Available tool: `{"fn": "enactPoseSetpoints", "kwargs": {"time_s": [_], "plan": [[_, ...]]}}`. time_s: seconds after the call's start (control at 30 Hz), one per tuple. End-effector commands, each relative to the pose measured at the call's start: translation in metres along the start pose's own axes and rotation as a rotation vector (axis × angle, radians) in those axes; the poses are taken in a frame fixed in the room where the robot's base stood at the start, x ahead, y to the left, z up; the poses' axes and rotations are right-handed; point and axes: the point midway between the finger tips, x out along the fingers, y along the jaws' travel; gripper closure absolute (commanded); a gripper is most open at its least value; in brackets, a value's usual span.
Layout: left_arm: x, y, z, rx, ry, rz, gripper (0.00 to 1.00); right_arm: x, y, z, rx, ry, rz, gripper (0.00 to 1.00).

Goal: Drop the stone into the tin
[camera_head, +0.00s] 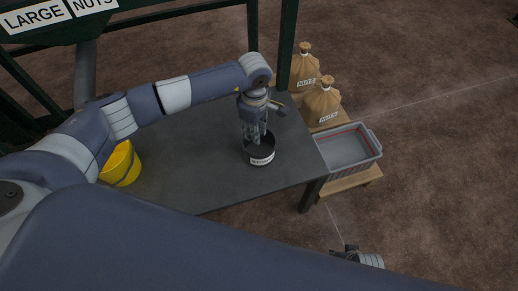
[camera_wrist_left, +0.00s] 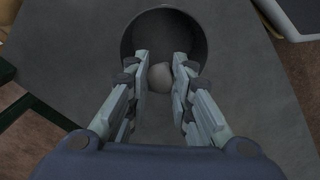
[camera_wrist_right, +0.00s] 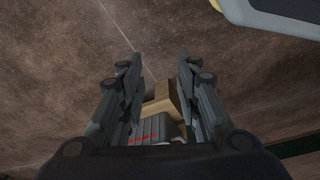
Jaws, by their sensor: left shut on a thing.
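The tin (camera_head: 261,158) is a dark round can with a white label. It stands upright on the dark table near its right end. My left gripper (camera_head: 256,138) points down over the tin's mouth in the head view. The left wrist view shows the same gripper (camera_wrist_left: 161,70) shut on a pale grey, rounded stone (camera_wrist_left: 159,78), with the dark opening of the tin (camera_wrist_left: 165,25) behind it. Fingers hide the stone in the head view. I cannot tell exactly how high the stone is. My right gripper (camera_wrist_right: 153,78) is open and empty, away from the table.
A yellow bucket (camera_head: 121,164) stands at the left of the table (camera_head: 205,172). A grey crate (camera_head: 347,149) is beyond the table's right end, with brown nut sacks (camera_head: 322,103) behind it. Green frame posts (camera_head: 288,40) rise at the back. The table between bucket and tin is clear.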

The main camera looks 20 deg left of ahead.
Motion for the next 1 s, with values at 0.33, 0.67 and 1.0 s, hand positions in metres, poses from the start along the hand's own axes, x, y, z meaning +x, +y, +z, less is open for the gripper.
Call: {"fn": "enactPoseSetpoints", "kwargs": {"time_s": [0.33,0.67,1.0], "plan": [[0.009,-0.001,0.002,0.003,0.0,0.001,0.97,-0.014,0.001,-0.008,0.002,0.008,0.001,0.69],[0.009,-0.001,0.002,0.004,0.0,0.0,0.55,-0.014,0.001,-0.008,0.002,0.007,0.001,0.69],[0.008,-0.001,0.002,0.004,0.0,0.001,0.55,-0.014,0.001,-0.009,0.002,0.009,0.002,0.69]]}}
